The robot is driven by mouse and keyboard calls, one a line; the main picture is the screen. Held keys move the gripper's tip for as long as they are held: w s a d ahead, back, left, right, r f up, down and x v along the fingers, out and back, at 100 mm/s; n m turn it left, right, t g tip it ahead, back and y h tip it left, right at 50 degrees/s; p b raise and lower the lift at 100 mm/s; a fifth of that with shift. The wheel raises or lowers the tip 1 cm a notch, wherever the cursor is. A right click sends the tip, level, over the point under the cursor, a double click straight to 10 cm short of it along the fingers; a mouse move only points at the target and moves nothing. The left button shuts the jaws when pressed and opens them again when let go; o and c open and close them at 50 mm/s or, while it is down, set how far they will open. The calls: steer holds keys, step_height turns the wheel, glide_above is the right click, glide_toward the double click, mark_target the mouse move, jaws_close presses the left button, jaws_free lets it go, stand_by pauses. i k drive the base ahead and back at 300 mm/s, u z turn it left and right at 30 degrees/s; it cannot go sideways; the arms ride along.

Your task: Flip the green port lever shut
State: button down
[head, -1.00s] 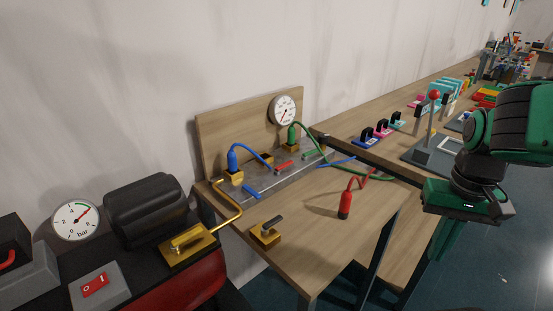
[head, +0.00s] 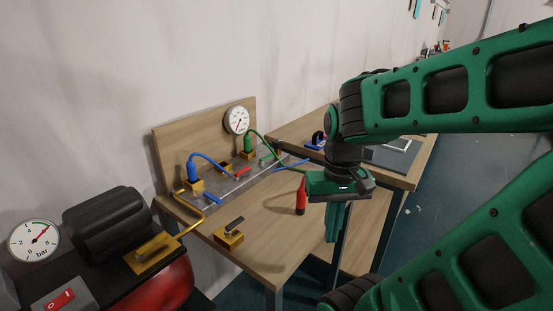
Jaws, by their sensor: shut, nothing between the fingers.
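The green lever (head: 266,158) is small and lies on the grey strip at the far right end of the wooden workbench. It is beside the green plug (head: 249,146), which has a green hose. Its exact angle is too small to tell. My gripper (head: 333,238) points down in front of the bench's right side, to the right of and nearer than the lever. Its fingers are together and empty, and it is clear of the lever. No contact with anything shows.
A red lever (head: 243,172) and a blue lever (head: 212,198) lie along the same strip. A red plug (head: 301,197) stands left of my gripper. A yellow block with a dark lever (head: 229,234) sits at the bench front. The middle of the bench top is clear.

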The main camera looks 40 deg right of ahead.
mark_target(260, 162)
steer(key=z, duration=0.1)
steer(key=k, duration=0.4)
steer(key=z, duration=0.55)
steer(key=i, duration=0.5)
steer(key=z, duration=0.05)
